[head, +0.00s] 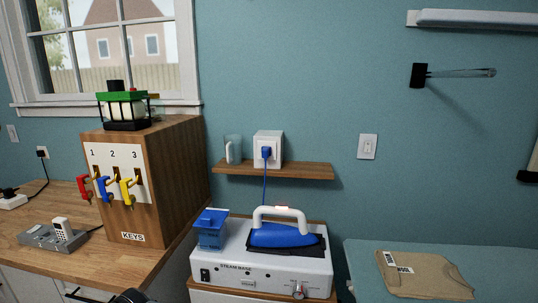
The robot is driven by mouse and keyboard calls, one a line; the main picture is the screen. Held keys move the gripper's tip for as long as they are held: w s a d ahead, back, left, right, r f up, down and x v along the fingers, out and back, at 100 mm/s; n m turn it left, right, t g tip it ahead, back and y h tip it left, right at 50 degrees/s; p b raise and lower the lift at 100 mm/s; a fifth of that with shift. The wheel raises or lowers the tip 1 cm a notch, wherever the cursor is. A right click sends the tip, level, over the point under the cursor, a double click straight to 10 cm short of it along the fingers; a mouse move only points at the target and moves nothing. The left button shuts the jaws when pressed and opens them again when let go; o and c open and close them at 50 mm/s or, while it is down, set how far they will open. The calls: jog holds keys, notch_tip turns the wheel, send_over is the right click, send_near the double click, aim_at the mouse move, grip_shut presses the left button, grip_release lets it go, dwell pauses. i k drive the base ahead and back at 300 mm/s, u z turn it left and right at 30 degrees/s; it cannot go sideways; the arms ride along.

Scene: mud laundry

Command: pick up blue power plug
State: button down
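The blue power plug (266,152) sits in the front of a white socket box (276,141). The box stands on a wooden wall shelf (300,171). A blue cord (265,188) hangs from the plug and drops past the shelf's front, down behind the steam iron. The blue and white iron (283,234) rests on the white steam base (222,267), below the shelf. I cannot make out my gripper in the head view. A dark shape at the bottom edge, left of the steam base, is too cut off to identify.
A glass mug (233,150) stands on the shelf, left of the box. A wooden key cabinet (177,185) with colored keys stands farther left on the wooden counter (28,237).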

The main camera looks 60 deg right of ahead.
aim_at(267, 150)
jog(key=z, duration=1.6)
jog(key=k, duration=0.55)
jog(key=u, duration=1.15)
jog(key=i, duration=0.85)
jog(key=z, duration=0.65)
jog(key=i, duration=0.65)
jog(key=z, duration=0.8)
